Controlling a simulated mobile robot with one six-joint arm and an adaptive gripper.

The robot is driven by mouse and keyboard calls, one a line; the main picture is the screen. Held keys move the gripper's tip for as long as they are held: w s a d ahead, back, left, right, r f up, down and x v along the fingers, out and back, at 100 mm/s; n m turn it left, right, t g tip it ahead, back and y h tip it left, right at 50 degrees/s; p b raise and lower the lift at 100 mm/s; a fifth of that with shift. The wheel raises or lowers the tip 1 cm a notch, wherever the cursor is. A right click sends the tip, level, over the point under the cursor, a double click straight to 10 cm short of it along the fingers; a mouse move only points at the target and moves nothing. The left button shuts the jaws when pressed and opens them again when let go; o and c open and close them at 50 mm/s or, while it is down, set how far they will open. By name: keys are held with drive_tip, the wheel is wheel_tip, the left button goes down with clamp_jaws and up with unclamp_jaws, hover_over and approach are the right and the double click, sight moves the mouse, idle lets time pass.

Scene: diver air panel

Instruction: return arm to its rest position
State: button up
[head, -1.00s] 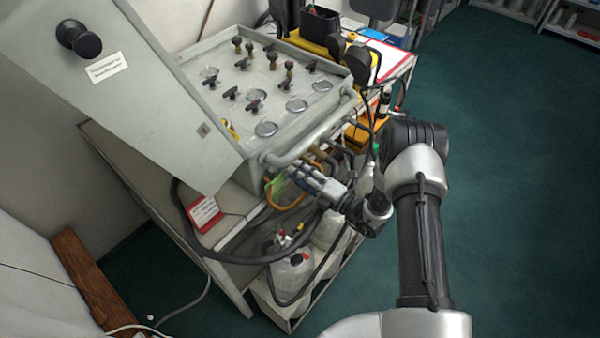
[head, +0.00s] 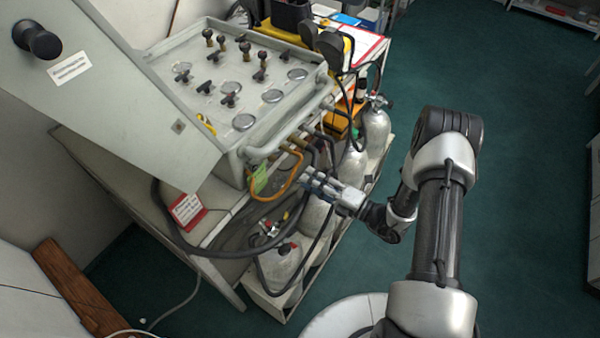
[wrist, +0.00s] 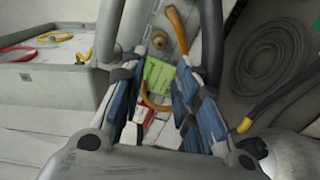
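My arm reaches in from the right side of the head view, bent at a silver and black elbow. My gripper (head: 312,180) points left toward the front of the grey air panel (head: 243,150), to the right of the orange hose (head: 283,190) and apart from it. In the wrist view my gripper (wrist: 158,80) has its blue fingers spread with nothing between them. A green tag (wrist: 157,77) shows beyond the gap; this tag also hangs below the panel in the head view (head: 260,179).
Gas cylinders (head: 280,268) stand in a low white crate under and right of the bench. Black hoses (head: 215,252) loop close below my gripper. The green floor (head: 520,130) to the right is open.

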drive_tip(key=shift+s+d, duration=0.25)
drive_tip(key=shift+d, duration=0.05)
idle(0.4)
drive_tip(key=s+a+r+n+g+y, duration=0.1)
drive_tip(key=s+a+r+n+g, duration=0.3)
drive_tip(key=r+n, duration=0.4)
drive_tip(key=s+a+r+n+g, duration=0.3)
drive_tip(key=r+n+g, duration=0.3)
drive_tip(key=r+n, duration=0.15)
drive_tip(key=s+r+n+g+h, duration=0.3)
drive_tip(key=s+r+n+h, duration=0.3)
drive_tip(key=s+n, duration=0.5)
drive_tip(key=s+d+r+n+t+h, duration=0.3)
drive_tip(key=s+d+r+n+h, duration=0.1)
drive_tip(key=d+n, duration=0.2)
drive_tip(key=s+d+r+n+t+h, duration=0.3)
drive_tip(key=d+r+n+h, duration=0.1)
drive_tip(key=d+n, duration=0.3)
drive_tip(key=shift+s+n+t+h, duration=0.35)
drive_tip(key=shift+n+h, duration=0.35)
drive_tip(key=shift+n, duration=0.55)
drive_tip(key=shift+o, duration=0.2)
